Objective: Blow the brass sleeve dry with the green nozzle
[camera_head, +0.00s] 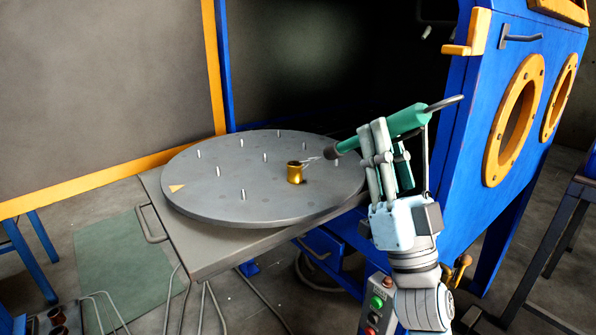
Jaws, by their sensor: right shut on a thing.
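The brass sleeve (295,173) stands upright on the round grey turntable (235,207), right of its middle. My right gripper (374,128) is shut on the green nozzle (404,121) and holds it above the turntable's right edge. The nozzle's dark tip points left and slightly down toward the sleeve, a short distance from it. A thin pale streak shows between the tip and the top of the sleeve. The gripper fingers hide part of the nozzle body. My left gripper is not in view.
Several short pegs stand up from the turntable, which also has a yellow triangle mark (177,188). The blue cabinet wall (470,150) with orange-ringed ports rises close on the right. An open door (100,90) stands at the left. A control box (376,303) with buttons sits below.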

